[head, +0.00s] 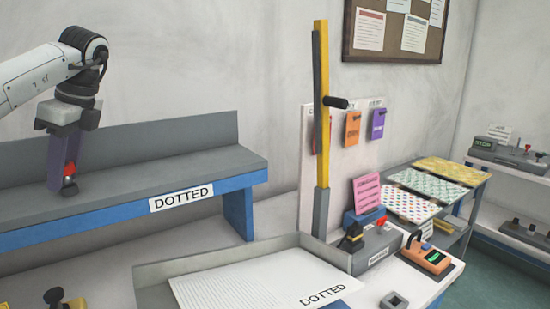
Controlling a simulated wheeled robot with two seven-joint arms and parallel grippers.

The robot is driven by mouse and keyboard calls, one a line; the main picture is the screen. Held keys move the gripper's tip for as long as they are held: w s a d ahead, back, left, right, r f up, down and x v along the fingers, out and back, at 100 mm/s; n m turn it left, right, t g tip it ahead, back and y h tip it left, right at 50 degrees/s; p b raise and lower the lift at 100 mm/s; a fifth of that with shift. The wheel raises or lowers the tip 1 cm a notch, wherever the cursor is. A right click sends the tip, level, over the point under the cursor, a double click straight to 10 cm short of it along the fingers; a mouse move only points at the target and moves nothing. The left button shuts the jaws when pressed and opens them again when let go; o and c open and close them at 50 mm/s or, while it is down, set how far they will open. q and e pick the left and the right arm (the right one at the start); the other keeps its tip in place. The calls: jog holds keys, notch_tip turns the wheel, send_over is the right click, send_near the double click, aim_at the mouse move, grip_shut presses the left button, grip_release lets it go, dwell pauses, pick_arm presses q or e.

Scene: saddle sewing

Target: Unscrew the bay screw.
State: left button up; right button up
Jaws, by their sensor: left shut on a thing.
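My left gripper (62,176) reaches down from the left to the grey ledge of the bay marked "DOTTED". A small red-topped piece (69,170) with a dark lower part is at its tips, low over the ledge; it appears to be the bay screw. The gripper is shut on it. The purple finger hides part of the piece, and I cannot tell whether its lower end is in the ledge or clear of it. My right gripper is not in view.
The bay (180,160) has a raised grey back wall. A grey tray (150,291) with a white sheet is in front. A yellow post (322,120) with a black handle stands mid-picture. An orange device (428,258) and patterned sheets (411,192) are at the right.

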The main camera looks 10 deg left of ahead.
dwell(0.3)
pick_arm(q)
jog(key=n+g, duration=0.1)
jog(key=n, duration=0.2)
jog(key=shift+h, duration=0.4)
jog(key=o, duration=1.1)
jog(key=shift+w+f, duration=0.1)
